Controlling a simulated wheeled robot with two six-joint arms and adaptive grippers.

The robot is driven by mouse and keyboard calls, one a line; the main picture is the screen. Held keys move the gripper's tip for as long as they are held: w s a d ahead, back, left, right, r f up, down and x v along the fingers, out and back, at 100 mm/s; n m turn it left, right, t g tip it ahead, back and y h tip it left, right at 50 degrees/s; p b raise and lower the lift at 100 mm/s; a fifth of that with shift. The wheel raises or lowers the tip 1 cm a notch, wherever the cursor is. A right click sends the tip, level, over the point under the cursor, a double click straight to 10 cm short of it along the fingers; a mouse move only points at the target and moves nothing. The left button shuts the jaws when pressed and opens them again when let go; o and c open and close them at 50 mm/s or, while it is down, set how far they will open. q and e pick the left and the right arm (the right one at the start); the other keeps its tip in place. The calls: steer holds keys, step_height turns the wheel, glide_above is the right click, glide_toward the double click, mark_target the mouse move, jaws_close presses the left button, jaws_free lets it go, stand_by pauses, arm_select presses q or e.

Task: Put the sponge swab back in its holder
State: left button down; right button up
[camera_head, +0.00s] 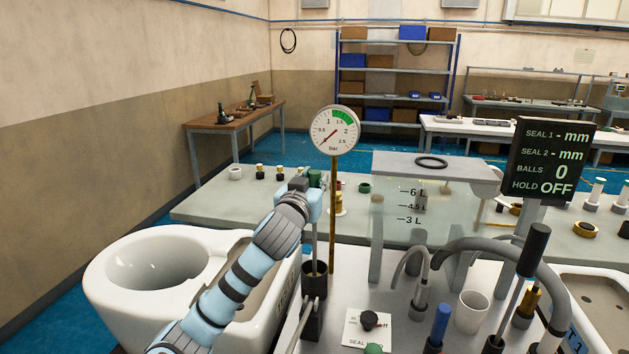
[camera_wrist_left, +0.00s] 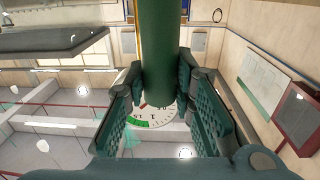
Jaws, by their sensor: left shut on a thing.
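My left gripper (camera_head: 313,187) is shut on the green handle (camera_head: 315,177) of a tool that I take to be the sponge swab. The green handle (camera_wrist_left: 160,55) fills the space between the fingers in the left wrist view. A thin grey shaft runs down from the gripper, nearly upright, to a dark cup-shaped holder (camera_head: 314,284). The shaft's lower end is hidden at the cup's mouth. I cannot tell how deep it sits, and the sponge tip does not show. My right gripper is not in view.
A pressure gauge (camera_head: 335,131) on a brass post stands close to the right of the shaft. A white toilet bowl (camera_head: 110,301) is at left. A blue-handled tool (camera_head: 440,322), a white cup (camera_head: 471,312), grey hoses and a display (camera_head: 553,160) reading HOLD OFF are at right.

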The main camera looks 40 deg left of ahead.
arm_select(q)
steer(key=shift+f, duration=0.25)
steer(key=c, duration=1.3)
jaws_free()
steer(key=shift+s, duration=0.1)
steer(key=v, duration=1.2)
steer(key=shift+d, duration=0.1)
steer(key=shift+w, duration=0.2)
